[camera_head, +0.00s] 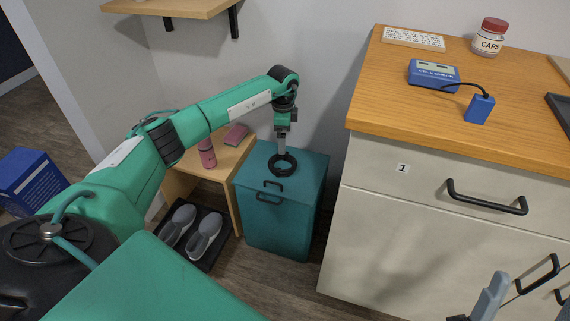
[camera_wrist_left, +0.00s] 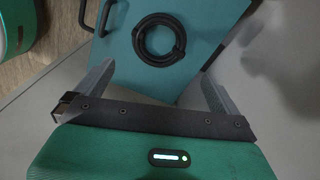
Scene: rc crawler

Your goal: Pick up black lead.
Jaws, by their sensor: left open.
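The black lead (camera_head: 281,173) is a coiled ring lying flat on the lid of a teal box (camera_head: 276,222). The lead also shows in the left wrist view (camera_wrist_left: 137,40), on the teal lid beyond my fingers. My left gripper (camera_head: 281,148) points down over the lead in the head view. In the left wrist view its two fingers (camera_wrist_left: 157,72) are spread apart with nothing between them. Part of my right gripper (camera_head: 490,300) shows at the bottom right of the head view; its opening cannot be judged.
The teal box has a dark handle (camera_head: 270,199) on its front. A wooden stand with a pink bottle (camera_head: 207,154) is on its left, grey shoes (camera_head: 205,234) on a tray below. A cabinet (camera_head: 400,230) stands to the right, with a cell tester (camera_head: 433,74) and caps jar (camera_head: 489,38) on top.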

